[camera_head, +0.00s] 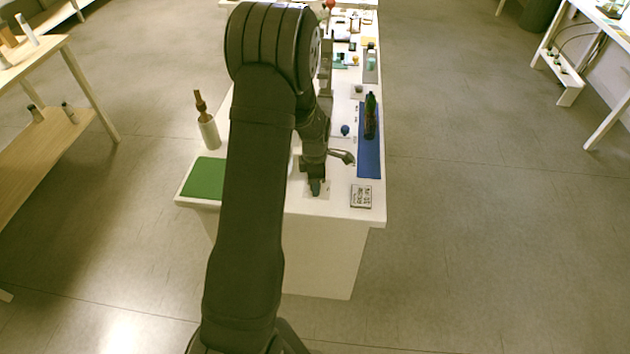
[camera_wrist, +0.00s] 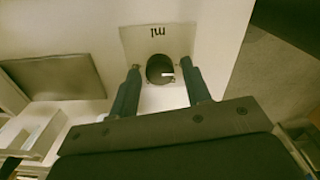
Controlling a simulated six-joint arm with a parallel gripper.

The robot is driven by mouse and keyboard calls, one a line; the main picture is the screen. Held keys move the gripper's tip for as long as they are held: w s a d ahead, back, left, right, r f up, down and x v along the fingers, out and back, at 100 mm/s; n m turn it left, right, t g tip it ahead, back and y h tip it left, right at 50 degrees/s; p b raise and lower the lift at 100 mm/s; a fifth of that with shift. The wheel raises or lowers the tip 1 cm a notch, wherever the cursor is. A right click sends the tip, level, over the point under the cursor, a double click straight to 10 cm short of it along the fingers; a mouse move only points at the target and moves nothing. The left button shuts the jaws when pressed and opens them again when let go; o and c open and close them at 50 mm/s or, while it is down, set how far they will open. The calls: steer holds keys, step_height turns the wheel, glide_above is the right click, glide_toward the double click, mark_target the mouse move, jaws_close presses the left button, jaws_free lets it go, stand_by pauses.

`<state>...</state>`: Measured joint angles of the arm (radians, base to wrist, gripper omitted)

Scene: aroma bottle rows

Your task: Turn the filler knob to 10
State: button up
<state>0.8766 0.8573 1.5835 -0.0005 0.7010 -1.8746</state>
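The filler knob (camera_wrist: 158,66) is a dark round knob with a small white mark on its right side in the wrist view. It sits on a beige plate (camera_wrist: 132,42) lettered "ml", which appears upside down; no numbers are readable. My gripper (camera_wrist: 162,68) is open, with one finger on each side of the knob and a small visible gap on both sides. In the head view my gripper (camera_head: 316,188) is low over the near end of the white table, and the knob is hidden by it.
A green mat (camera_head: 204,178) lies left on the white table (camera_head: 338,207). A cylindrical holder (camera_head: 209,133) with a brown top stands behind it. To the right are a printed card (camera_head: 361,195), a blue mat (camera_head: 370,160) with a dark bottle (camera_head: 371,116), and a blue ball-like piece (camera_head: 345,130).

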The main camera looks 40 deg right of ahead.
steer(key=shift+o, duration=0.2)
step_height(320, 180, up, 17)
steer(key=shift+r, duration=0.2)
stand_by(0.4)
steer(key=shift+f, duration=0.1)
stand_by(0.4)
step_height(320, 180, down, 17)
steer(key=shift+f, duration=0.15)
stand_by(0.4)
